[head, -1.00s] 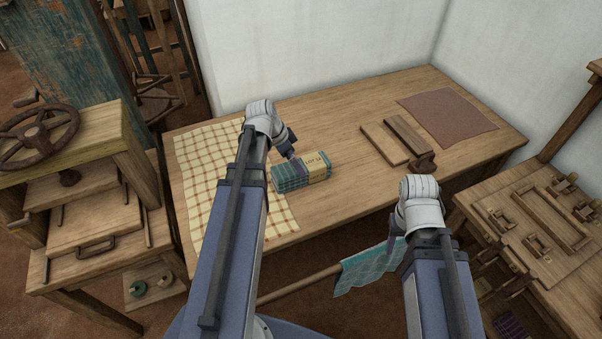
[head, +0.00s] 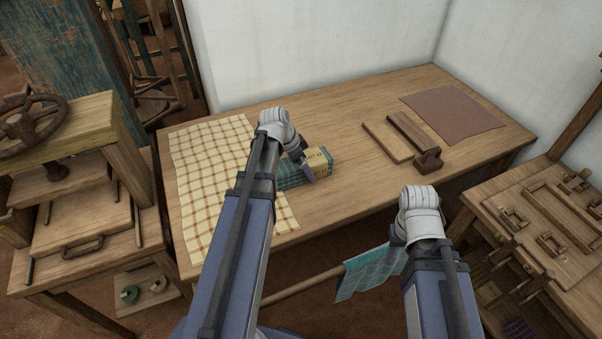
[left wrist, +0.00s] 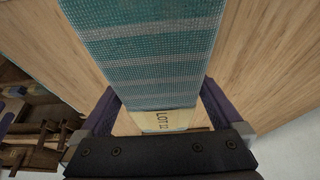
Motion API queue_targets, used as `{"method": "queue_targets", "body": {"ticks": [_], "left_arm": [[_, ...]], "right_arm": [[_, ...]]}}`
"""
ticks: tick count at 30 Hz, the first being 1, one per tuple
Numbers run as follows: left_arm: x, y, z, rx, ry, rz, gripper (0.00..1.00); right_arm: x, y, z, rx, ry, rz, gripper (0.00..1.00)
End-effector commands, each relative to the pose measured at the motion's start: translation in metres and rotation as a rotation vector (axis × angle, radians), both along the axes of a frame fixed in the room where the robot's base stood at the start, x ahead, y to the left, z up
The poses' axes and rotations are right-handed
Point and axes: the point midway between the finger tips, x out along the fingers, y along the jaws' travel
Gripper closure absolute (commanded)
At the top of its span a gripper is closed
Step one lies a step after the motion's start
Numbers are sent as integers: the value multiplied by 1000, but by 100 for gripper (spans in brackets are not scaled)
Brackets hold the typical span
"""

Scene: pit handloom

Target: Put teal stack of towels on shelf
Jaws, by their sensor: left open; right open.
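In the left wrist view the stack (left wrist: 150,50) runs between the two open fingers (left wrist: 160,108), with the band close to the palm. I cannot tell whether the fingers touch it. My right gripper (head: 398,240) is open, in front of the table, close to a hanging teal cloth (head: 368,272).
A yellow checked cloth (head: 215,165) covers the table's left side. Wooden boards (head: 400,138) and a brown mat (head: 452,108) lie at right. A bench (head: 555,225) with wooden fittings stands at right, with bundles below. A low shelf (head: 150,300) at left holds small rolls.

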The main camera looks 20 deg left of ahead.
Motion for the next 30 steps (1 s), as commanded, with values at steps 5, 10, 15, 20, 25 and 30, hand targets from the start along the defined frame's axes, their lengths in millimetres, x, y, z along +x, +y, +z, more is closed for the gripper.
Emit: {"method": "queue_targets", "body": {"ticks": [5,10,15,20,25,30], "left_arm": [[0,0,1,0,0,0,0],[0,0,1,0,0,0,19],[0,0,1,0,0,0,38],[0,0,1,0,0,0,56],[0,0,1,0,0,-1,75],[0,0,1,0,0,-1,85]], "right_arm": [[0,0,1,0,0,0,50],[0,0,1,0,0,0,50],[0,0,1,0,0,0,50],[0,0,1,0,0,0,50],[0,0,1,0,0,0,50],[0,0,1,0,0,0,50]]}}
